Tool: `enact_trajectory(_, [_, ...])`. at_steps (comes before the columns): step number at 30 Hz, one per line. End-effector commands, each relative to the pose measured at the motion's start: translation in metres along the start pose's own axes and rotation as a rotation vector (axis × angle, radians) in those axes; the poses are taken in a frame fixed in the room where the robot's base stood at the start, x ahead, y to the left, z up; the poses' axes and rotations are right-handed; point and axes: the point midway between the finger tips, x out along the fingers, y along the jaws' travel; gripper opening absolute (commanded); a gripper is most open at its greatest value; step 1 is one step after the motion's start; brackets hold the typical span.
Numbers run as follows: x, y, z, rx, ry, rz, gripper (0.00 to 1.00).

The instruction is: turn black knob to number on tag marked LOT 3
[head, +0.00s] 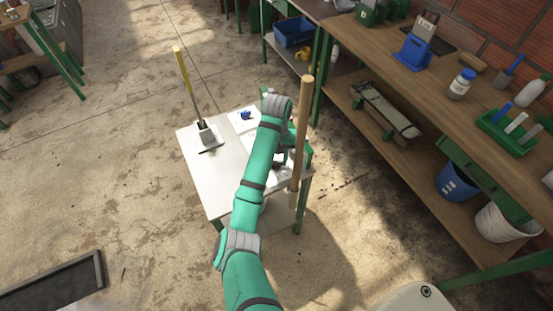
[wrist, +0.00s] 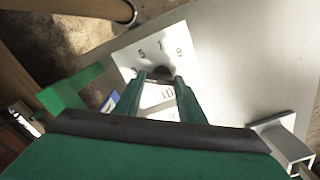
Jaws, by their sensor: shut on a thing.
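The black knob (wrist: 162,70) sits on a white dial plate (wrist: 128,57) in the wrist view. I cannot read the knob's pointing direction. In the head view my arm hides the gripper and black knob. A blue knob (head: 245,115) on another white plate (head: 236,124) stands farther back on the table.
The pale table (head: 226,180) holds a yellow-handled scraper (head: 205,135) at left. A wooden pole (head: 300,130) stands upright close to my arm's right. A green block (wrist: 70,92) is left of the dial. A loaded workbench (head: 430,110) runs along the right.

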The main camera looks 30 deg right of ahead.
Motion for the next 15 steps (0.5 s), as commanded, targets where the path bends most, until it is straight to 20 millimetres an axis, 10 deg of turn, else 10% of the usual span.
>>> enact_trajectory(15, [-0.0025,0.0009,-0.0031,-0.037,0.011,0.001,0.14])
